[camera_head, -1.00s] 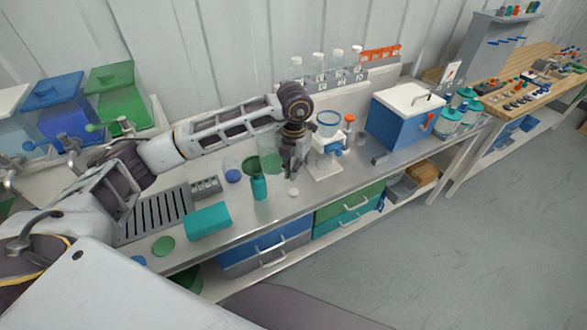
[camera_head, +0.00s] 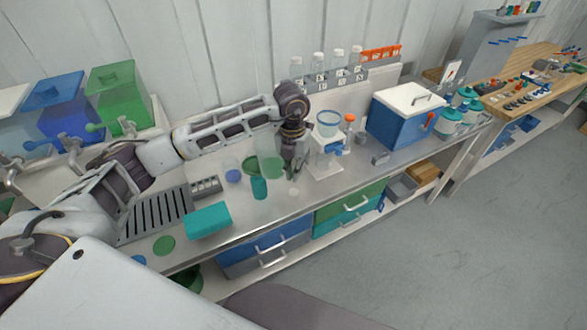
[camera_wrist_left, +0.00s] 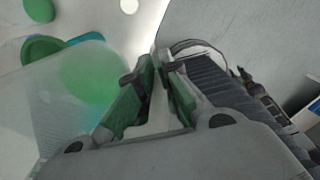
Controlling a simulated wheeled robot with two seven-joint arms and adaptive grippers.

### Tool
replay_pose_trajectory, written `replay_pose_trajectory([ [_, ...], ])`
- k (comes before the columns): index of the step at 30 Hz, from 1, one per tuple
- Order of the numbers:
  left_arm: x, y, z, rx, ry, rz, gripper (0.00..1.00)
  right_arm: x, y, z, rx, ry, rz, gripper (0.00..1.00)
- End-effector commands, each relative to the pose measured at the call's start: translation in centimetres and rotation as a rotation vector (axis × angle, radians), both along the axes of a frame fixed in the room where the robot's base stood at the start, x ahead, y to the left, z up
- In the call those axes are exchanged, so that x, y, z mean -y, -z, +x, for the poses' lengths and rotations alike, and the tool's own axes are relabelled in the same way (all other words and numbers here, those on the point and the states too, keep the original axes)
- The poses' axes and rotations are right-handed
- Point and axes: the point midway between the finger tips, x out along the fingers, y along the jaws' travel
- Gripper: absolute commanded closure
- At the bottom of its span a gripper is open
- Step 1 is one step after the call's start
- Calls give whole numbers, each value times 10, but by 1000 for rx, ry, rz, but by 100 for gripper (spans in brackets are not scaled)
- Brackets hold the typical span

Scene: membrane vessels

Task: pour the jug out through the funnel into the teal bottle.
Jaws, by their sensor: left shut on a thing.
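The teal bottle (camera_head: 259,188) stands on the bench in front of my left gripper. The green funnel (camera_head: 250,163) shows at its top, its rim toward the upper left; I cannot tell how it sits in the neck. My left gripper (camera_head: 291,170) is shut on the handle of the translucent jug (camera_head: 267,146), just right of and behind the bottle. The jug looks near upright, with green contents low in it. In the left wrist view, the jug (camera_wrist_left: 50,100) is left of the fingers (camera_wrist_left: 158,75), with the funnel (camera_wrist_left: 42,48) and bottle (camera_wrist_left: 88,38) beyond. My right gripper is out of view.
A white stand with a glass vessel (camera_head: 328,124) is close right of my left gripper. A teal block (camera_head: 208,220) and a blue round object (camera_head: 233,175) lie to the left. A blue box (camera_head: 397,118) stands further right. The bench's front strip is partly clear.

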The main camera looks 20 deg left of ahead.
Motion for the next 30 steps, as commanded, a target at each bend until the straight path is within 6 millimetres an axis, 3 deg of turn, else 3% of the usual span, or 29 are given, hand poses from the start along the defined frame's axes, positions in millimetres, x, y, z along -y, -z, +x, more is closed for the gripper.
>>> replay_pose_trajectory([
  [13, 14, 11, -3, -46, -4, -257, 100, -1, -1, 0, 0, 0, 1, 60],
  [30, 16, -11, -3, -111, -4, -621, 100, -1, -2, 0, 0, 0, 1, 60],
])
